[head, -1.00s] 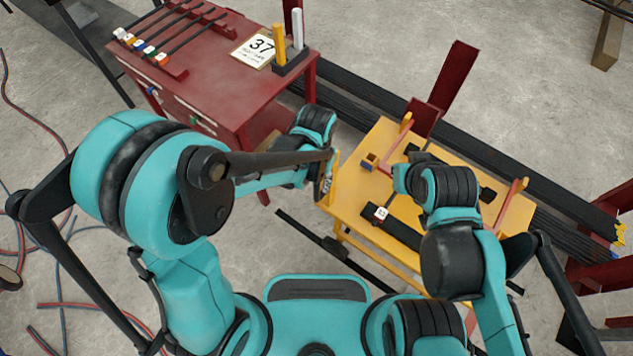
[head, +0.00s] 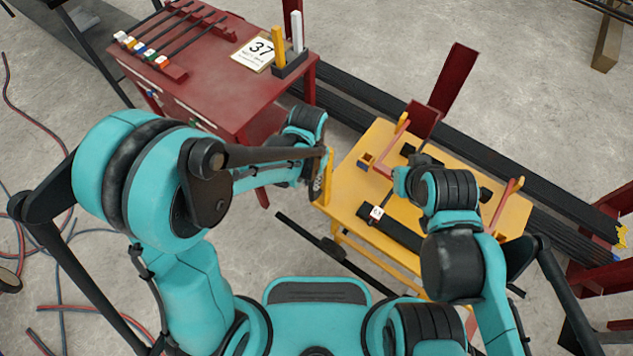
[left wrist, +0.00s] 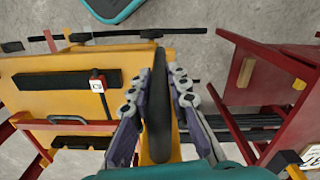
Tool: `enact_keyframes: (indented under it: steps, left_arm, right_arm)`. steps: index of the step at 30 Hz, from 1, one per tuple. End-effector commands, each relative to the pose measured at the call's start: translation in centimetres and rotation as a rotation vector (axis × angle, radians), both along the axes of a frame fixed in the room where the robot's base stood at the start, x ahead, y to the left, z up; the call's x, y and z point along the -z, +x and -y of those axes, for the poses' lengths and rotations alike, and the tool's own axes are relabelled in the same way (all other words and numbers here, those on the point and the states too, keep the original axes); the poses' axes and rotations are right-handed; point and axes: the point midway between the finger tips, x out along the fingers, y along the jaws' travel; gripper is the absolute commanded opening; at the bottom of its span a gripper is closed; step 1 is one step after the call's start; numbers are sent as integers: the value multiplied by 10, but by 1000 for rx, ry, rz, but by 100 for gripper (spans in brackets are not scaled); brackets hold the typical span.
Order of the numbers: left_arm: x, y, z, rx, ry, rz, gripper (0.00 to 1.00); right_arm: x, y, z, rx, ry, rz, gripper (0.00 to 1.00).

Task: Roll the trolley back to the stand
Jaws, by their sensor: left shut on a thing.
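The yellow trolley (head: 345,185) stands in front of me on the floor, right of the red bench; its top also shows in the left wrist view (left wrist: 45,100). My left gripper (head: 318,185) is at the trolley's left edge, by an upright yellow post (head: 330,165). In the left wrist view its fingers (left wrist: 158,95) are shut on a black handle bar (left wrist: 157,125). My right gripper (head: 403,180) is over the trolley top; its fingers are mostly hidden by its wrist. I cannot tell which structure is the stand.
The red bench (head: 215,75) stands at the upper left with coloured-end rods and a "37" card (head: 258,52). Long black bars (head: 530,170) run behind the trolley, with a red upright (head: 455,78). Hoses (head: 60,290) lie at the lower left.

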Motion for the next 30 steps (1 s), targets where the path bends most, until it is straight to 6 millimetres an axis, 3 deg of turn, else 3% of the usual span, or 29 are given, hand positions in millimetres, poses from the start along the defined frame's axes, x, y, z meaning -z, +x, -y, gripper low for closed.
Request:
enact_keyframes:
  steps: [1, 18, 24, 30]
  left_arm:
    - [-1, 10, -14, -12, 13, 8, 0]
    - [-1, 94, -130, -10, 10, 7, 0]
    - [-1, 115, -159, -8, 10, 6, 0]
    - [-1, 127, -174, -6, 8, 5, 0]
  right_arm:
    - [0, 0, 0, 0, 0, 0, 0]
    - [6, 0, 0, 0, 0, 0, 0]
    - [6, 0, 0, 0, 0, 0, 0]
    - [7, 0, 0, 0, 0, 0, 0]
